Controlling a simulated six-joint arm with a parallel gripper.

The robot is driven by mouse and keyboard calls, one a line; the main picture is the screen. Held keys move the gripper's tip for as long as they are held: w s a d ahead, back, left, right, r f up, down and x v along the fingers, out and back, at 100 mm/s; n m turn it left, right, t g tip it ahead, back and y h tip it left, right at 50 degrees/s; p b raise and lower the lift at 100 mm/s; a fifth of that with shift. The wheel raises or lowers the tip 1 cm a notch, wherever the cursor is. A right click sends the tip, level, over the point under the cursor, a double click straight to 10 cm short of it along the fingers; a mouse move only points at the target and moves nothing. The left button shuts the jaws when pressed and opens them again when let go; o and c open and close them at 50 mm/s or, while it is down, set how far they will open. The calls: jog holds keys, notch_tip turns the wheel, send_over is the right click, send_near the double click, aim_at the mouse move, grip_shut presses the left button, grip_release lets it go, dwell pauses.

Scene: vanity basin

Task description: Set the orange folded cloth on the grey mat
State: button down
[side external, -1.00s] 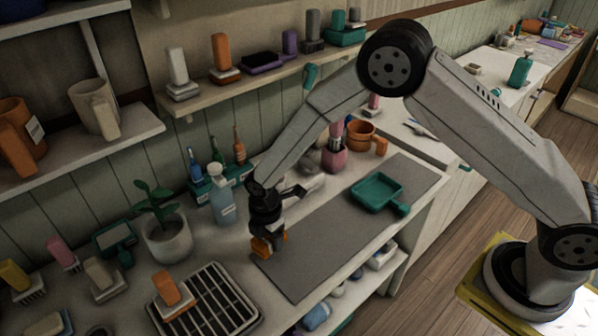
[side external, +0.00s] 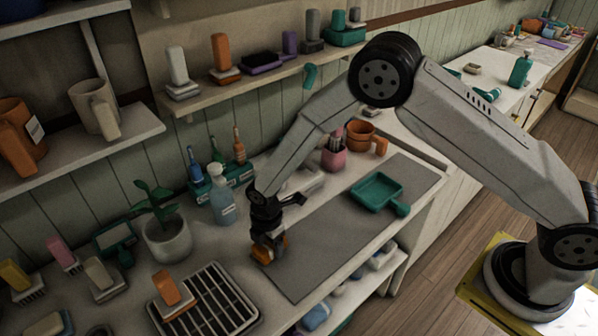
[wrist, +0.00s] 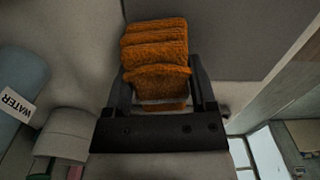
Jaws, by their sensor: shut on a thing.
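The orange folded cloth (wrist: 155,50) is gripped between the two fingers of my gripper (wrist: 160,88) in the wrist view, its folds showing beyond the fingertips. In the side view the cloth (side external: 262,255) shows low under my gripper (side external: 268,247), partly hidden by the fingers. The grey mat (side external: 320,235) lies flat on the counter, and the cloth is at its left end. In the wrist view the mat (wrist: 225,35) shows behind and to the right of the cloth. I cannot tell whether the cloth touches the mat.
A teal dustpan-like tray (side external: 376,193) lies on the mat's right part. A spray bottle (side external: 221,200) and potted plant (side external: 167,235) stand behind. The mat's middle is clear.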

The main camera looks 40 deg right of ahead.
jog(key=shift+f, duration=0.45)
dwell(0.4)
grip_release()
jog(key=shift+r, duration=3.95)
